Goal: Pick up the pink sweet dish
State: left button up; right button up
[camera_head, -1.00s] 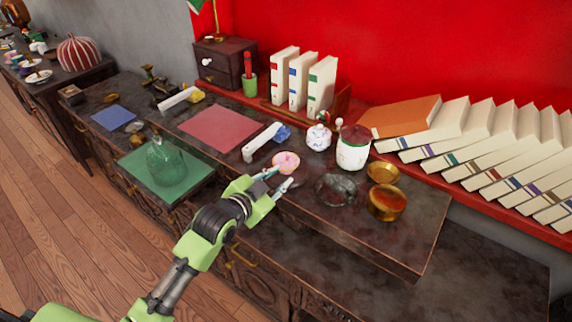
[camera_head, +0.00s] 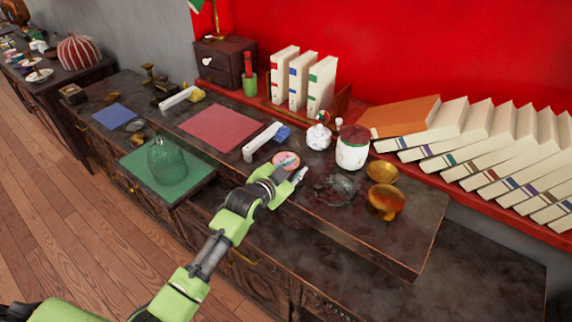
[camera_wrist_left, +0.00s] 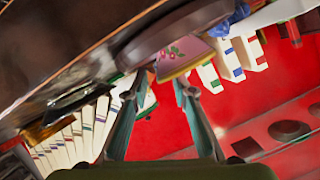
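The pink sweet dish (camera_head: 285,159) is a small round pink dish on the dark table, just right of a white elongated object. My left gripper (camera_head: 296,174) is at the dish's near right side in the head view and hides part of its edge. In the left wrist view my gripper's two fingers (camera_wrist_left: 156,84) are apart, so it is open. A pink surface with red flowers and a yellowish edge (camera_wrist_left: 178,55) shows beyond and between the fingertips, apparently the dish. I cannot tell whether the fingers touch it. My right gripper is not in view.
A white teapot (camera_head: 319,137) and a white jar with a dark red lid (camera_head: 352,149) stand behind the dish. A dark glass dish (camera_head: 335,189) and amber bowls (camera_head: 385,202) are to the right. A red mat (camera_head: 220,127) lies bare to the left.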

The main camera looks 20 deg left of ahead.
pick_arm(q)
grip_shut()
